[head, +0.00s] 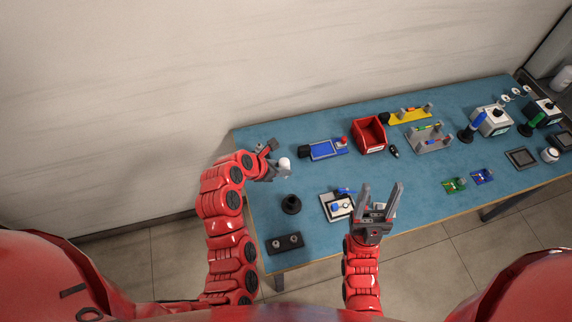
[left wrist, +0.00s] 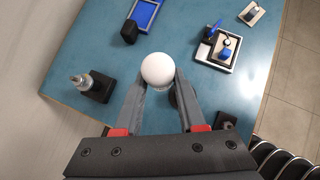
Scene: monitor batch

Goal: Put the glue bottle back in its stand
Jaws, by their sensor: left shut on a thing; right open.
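The glue bottle, a white rounded thing (head: 285,164), is in my left gripper (head: 274,170) above the left end of the blue table. In the left wrist view its round white end (left wrist: 158,69) shows between the two fingers of the left gripper (left wrist: 160,88), which is shut on it. A black round stand (head: 291,205) with a wide base is on the table, nearer to me than the bottle. In the left wrist view a dark round part, probably this stand, is mostly hidden behind the bottle and right finger. My right gripper (head: 382,190) is open and empty near the table's front edge.
A white tray (head: 327,212) with blue parts lies right of the stand. A black two-hole block (head: 285,243) is at the front left corner. A black block with a metal tip (left wrist: 95,87) is beside the left gripper. A blue device (head: 327,149) and red bin (head: 369,135) stand behind.

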